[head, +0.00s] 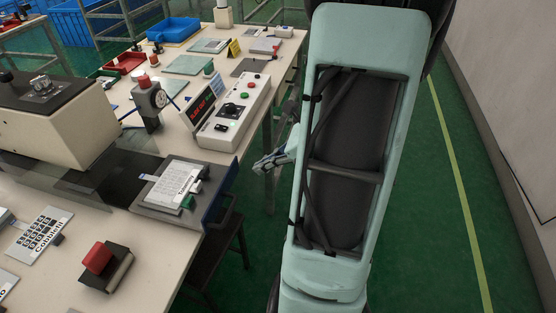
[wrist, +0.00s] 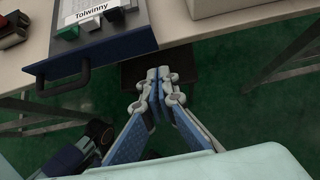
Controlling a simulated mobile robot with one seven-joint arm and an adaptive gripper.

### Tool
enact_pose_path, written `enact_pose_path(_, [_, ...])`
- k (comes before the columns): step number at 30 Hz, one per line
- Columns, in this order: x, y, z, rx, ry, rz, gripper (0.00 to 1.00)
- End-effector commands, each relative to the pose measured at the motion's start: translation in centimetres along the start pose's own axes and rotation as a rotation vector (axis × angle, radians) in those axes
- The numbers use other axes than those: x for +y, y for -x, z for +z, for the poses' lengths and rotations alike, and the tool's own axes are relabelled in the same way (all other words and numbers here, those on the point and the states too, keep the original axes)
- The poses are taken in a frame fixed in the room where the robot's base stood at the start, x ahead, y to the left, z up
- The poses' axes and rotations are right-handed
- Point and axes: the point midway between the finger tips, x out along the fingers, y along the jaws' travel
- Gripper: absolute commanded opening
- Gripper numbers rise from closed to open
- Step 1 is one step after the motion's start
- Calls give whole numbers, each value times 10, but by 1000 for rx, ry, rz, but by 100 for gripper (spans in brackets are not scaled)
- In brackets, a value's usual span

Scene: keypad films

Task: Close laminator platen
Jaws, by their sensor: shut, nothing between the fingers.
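A beige machine (head: 50,120) with a dark top, apparently the laminator, stands on the bench at the left. A dark flat plate, apparently the platen (head: 150,200), lies out to its right and reaches the bench edge. A white printed card (head: 175,182) and a green block (head: 187,202) lie on it. Its dark blue front (wrist: 110,42) carries a black bar handle (wrist: 62,88), which hangs past the bench edge. My gripper (head: 259,165) is right of the bench edge, apart from the handle. In the wrist view my gripper (wrist: 154,77) is shut and empty, right of the handle.
A control box (head: 235,110) with knobs and buttons stands behind the plate. A red button block (head: 105,265) and a keypad (head: 40,232) are in front. A dark stool (head: 225,260) stands below the bench edge. The green floor on the right is clear.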

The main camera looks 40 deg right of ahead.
Motion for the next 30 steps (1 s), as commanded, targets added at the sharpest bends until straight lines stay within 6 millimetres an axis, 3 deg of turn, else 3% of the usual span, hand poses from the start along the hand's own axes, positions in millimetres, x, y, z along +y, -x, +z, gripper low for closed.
enact_pose_path(6, [0, -20, 23, 0, 4, 0, 0])
enact_pose_path(23, [0, -26, 30, -1, 2, -1, 0])
enact_pose_path(30, [1, -42, 46, -1, 5, 3, 0])
